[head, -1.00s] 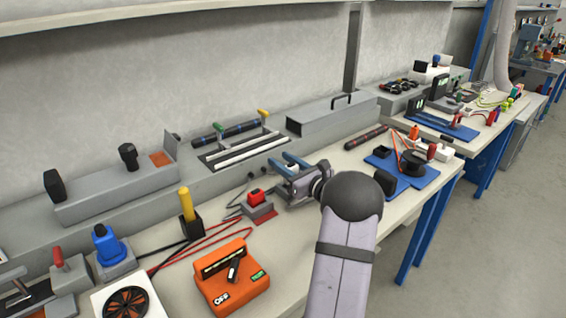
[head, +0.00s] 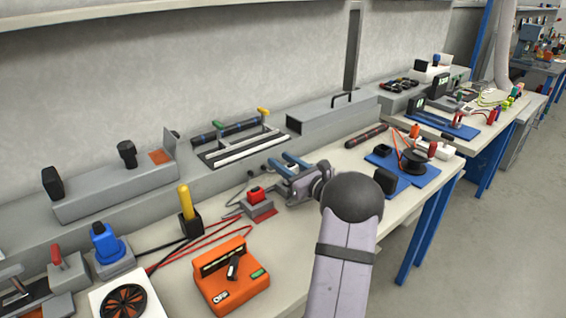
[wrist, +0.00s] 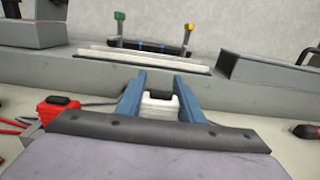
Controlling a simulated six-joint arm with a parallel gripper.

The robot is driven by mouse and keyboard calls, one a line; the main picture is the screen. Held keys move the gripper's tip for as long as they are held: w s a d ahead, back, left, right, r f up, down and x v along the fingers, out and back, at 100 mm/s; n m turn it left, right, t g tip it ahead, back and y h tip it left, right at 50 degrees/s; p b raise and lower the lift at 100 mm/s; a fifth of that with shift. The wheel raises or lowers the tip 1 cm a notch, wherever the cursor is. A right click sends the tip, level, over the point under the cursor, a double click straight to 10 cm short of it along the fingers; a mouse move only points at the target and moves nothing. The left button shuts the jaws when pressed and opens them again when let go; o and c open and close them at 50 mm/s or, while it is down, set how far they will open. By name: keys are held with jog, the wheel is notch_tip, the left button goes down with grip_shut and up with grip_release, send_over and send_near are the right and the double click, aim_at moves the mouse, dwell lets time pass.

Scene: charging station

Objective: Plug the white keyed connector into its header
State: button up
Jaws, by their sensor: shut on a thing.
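My gripper (wrist: 160,98) shows in the wrist view with its two blue fingers shut on the white connector (wrist: 160,106), which sits between them. In the head view my gripper (head: 289,166) is over the bench, just right of the red block on its grey base. The connector is hidden or too small to make out there. I cannot tell which part is the header. A long white strip (wrist: 143,60) lies on the grey ledge beyond the fingers, and the connector appears apart from it.
The red block (head: 257,194) stands close to the left of my gripper. An orange box with a switch (head: 232,276) is in front of it. A grey box with a handle (head: 333,114) stands on the ledge to the right. A dark red rod (head: 366,136) lies on the bench.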

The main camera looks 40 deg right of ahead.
jog(key=shift+f+b, duration=1.15)
jog(key=shift+f, duration=0.2)
jog(key=o, duration=1.1)
jog(key=shift+o, duration=0.2)
jog(key=shift+s, duration=0.15)
jog(key=shift+s, duration=3.55)
